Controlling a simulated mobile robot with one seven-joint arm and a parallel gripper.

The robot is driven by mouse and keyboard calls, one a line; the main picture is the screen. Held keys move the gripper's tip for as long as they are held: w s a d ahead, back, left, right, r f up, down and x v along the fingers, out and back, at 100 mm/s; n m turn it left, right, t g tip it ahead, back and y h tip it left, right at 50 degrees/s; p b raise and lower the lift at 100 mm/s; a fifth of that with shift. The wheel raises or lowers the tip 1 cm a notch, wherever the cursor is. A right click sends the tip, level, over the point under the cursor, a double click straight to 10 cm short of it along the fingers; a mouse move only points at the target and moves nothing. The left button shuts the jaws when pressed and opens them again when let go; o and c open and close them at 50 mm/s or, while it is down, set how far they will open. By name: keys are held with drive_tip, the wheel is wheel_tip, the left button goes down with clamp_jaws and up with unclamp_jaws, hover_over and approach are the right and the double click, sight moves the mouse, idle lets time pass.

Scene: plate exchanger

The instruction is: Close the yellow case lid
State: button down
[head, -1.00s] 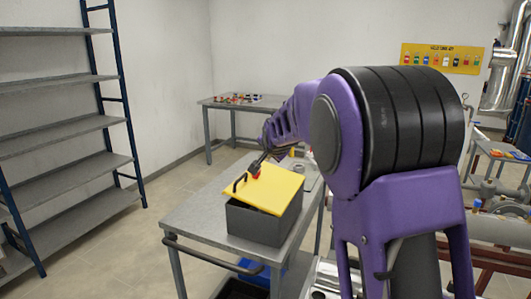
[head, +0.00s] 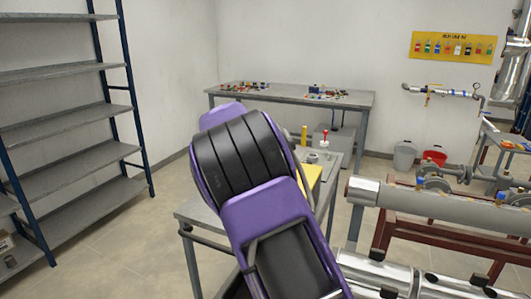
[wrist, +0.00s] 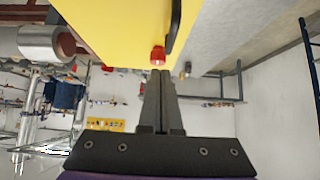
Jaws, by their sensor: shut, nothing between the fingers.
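The yellow case lid (wrist: 120,22) fills the upper middle of the wrist view, which looks upside down. A red catch (wrist: 158,56) and a dark handle (wrist: 175,28) are on it. My gripper (wrist: 159,74) is shut and empty, its fingertips right at the red catch; I cannot tell whether they touch. In the head view, my arm hides my gripper and most of the case. Only a yellow strip of the lid (head: 314,178) shows to the right of my arm. The grey case body and the lid's angle are hidden.
The case stands on a grey cart (head: 192,212). Behind it on the cart are a yellow post (head: 304,135) and a red-topped item (head: 324,138). Pipes on a red frame (head: 440,208) run close on the right. Shelves (head: 75,145) stand left, with open floor between.

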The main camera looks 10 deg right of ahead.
drive_tip(key=shift+w+a+f+n+g+h, duration=0.2)
drive_tip(key=shift+a+f, duration=0.1)
drive_tip(key=shift+f, duration=0.25)
drive_tip(key=shift+w+a+f+n+g+h, duration=0.1)
drive_tip(key=shift+w+a+f+h, duration=0.15)
drive_tip(key=shift+f, duration=0.25)
drive_tip(key=shift+w+a+f+b, duration=0.1)
drive_tip(key=shift+a+f+b, duration=0.2)
drive_tip(key=shift+f, duration=0.2)
drive_tip(key=shift+a+f+b, duration=0.15)
drive_tip(key=shift+f+b, duration=0.1)
drive_tip(key=shift+f, duration=0.2)
